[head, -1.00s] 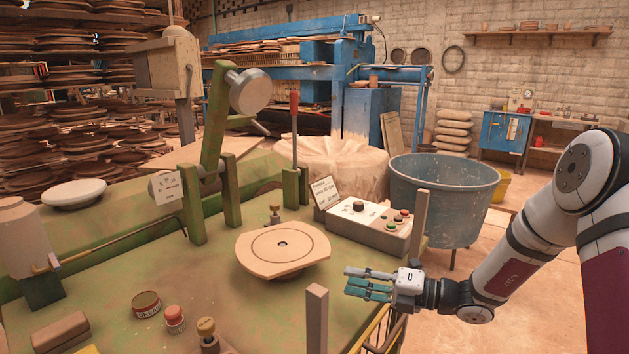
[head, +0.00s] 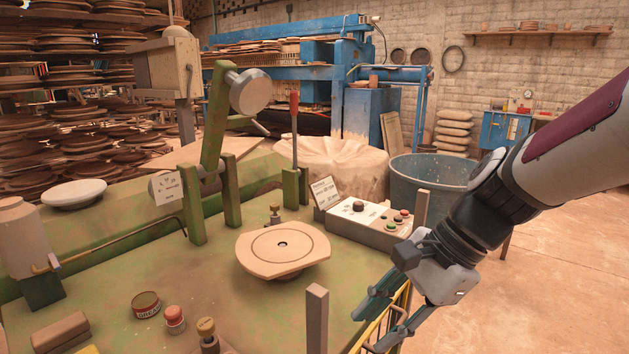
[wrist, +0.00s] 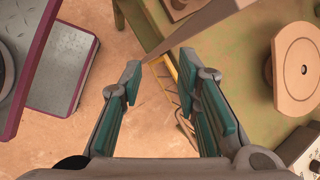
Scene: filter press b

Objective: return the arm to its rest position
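My gripper (head: 380,315) hangs at the right front edge of the green table in the head view, angled down and to the left. Its teal-padded fingers are spread apart. In the wrist view the fingers (wrist: 165,95) are open with nothing between them, above the table edge and the floor. My arm reaches in from the right side of the head view.
The green machine table (head: 110,255) holds a round wooden disc (head: 283,250), a control box (head: 370,222) with buttons, and a grease tin (head: 146,305). A square post (head: 316,315) stands near my gripper. A grey tub (head: 430,180) is behind. Floor at right is clear.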

